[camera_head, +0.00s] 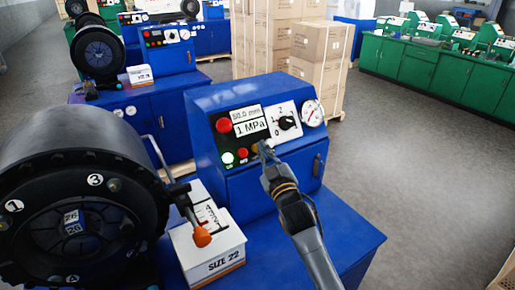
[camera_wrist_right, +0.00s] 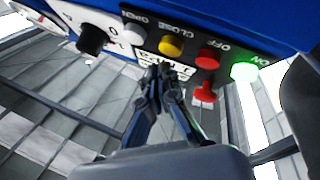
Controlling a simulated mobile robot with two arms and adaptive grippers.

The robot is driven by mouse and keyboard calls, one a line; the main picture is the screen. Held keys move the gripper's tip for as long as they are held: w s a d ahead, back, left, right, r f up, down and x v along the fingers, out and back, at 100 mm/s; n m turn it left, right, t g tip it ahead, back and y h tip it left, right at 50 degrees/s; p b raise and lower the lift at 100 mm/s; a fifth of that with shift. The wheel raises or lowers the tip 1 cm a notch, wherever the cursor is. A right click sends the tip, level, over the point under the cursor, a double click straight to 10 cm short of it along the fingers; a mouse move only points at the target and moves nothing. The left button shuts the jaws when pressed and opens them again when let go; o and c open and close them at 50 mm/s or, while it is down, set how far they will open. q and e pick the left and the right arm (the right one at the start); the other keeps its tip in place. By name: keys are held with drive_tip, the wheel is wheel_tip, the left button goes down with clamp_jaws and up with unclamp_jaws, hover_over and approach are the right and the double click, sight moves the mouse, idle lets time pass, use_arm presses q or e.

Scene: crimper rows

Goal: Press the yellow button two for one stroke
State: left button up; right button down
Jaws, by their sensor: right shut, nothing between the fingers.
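The yellow button (camera_head: 255,148) sits on the blue control box's black panel, beside a red button (camera_head: 242,153) and a lit green button (camera_head: 228,157). In the right wrist view the yellow button (camera_wrist_right: 171,45) shows whole under the label CLOSE, between a pale button (camera_wrist_right: 133,33) and a red one (camera_wrist_right: 208,58). My right gripper (camera_head: 264,147) is shut and empty, its tips just right of the yellow button in the head view. In the wrist view its tips (camera_wrist_right: 158,74) lie in front of the display labels, clear of the yellow button. My left gripper is out of view.
A larger red button (camera_head: 224,125), a black dial (camera_head: 287,122) and a gauge (camera_head: 312,113) are on the same box (camera_head: 205,103). The crimper (camera_head: 85,135) and an orange-tipped lever (camera_head: 201,237) stand left. Cartons (camera_head: 318,55) are behind; open floor (camera_head: 420,150) lies right.

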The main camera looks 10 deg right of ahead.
drive_tip(key=shift+w+f, duration=0.1)
idle(0.5)
drive_tip(key=shift+w+a+f+b, duration=0.1)
drive_tip(key=shift+w+a+b, duration=0.05)
drive_tip(key=shift+w+b, duration=0.15)
drive_tip(key=shift+w+a+f+b, duration=0.15)
drive_tip(key=shift+w+f+b, duration=0.1)
drive_tip(key=shift+f+b, duration=0.1)
idle(0.7)
drive_tip(key=shift+r, duration=0.15)
drive_tip(key=shift+s+d+r+p, duration=0.3)
drive_tip(key=shift+s+r+p, duration=0.1)
drive_tip(key=shift+s+p, duration=0.4)
drive_tip(key=shift+w, duration=0.15)
